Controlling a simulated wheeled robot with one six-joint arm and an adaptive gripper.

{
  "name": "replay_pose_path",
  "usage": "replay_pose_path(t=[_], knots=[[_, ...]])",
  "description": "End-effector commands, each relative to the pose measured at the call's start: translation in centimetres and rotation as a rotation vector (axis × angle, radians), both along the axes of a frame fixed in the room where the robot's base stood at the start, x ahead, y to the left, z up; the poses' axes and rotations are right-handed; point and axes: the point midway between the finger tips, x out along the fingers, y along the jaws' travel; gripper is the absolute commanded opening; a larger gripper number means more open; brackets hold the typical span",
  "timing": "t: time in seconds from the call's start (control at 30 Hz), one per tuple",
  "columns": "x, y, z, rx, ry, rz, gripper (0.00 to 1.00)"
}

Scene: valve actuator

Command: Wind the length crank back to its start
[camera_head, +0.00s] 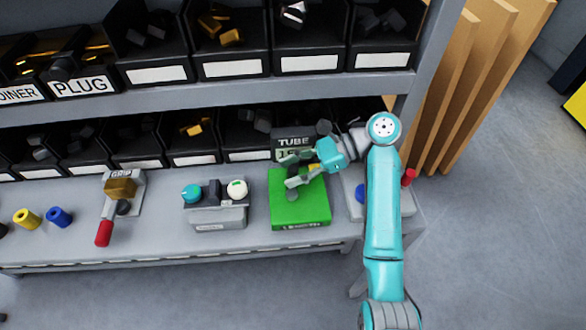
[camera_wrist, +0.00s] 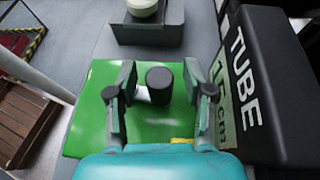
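A dark upright round knob (camera_wrist: 159,80), apparently the crank's handle, stands over the green box (camera_wrist: 110,125), with a pale piece beside its foot. My gripper (camera_wrist: 158,92) is open, with one finger on each side of the knob and a visible gap on both sides. In the head view my gripper (camera_head: 290,172) reaches in from the right over the green box (camera_head: 312,210) and hides part of its top. The black TUBE box (camera_head: 293,143) stands behind; its label in the wrist view (camera_wrist: 245,90) reads TUBE, with "15 cm" partly legible.
Left of the green box stands a grey control box (camera_head: 218,216) with a teal and a white button. Farther left is a red-handled GRIP lever (camera_head: 104,232). Bins (camera_head: 190,152) line the back under a shelf. A grey unit with a red knob (camera_head: 408,177) sits right.

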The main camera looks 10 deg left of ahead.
Motion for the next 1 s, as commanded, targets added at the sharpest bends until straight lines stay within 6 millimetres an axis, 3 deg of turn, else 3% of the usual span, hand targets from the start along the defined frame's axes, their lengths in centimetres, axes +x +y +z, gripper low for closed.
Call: replay_pose_path(t=[0.27, 0.7, 1.0], knots=[[0.0, 0.0, 0.8, 0.000, -0.001, 0.000, 0.51], [0.0, 0.0, 8.1, 0.000, -0.003, 0.000, 0.51], [0.0, 0.0, 10.0, 0.002, 0.000, -0.002, 0.51]])
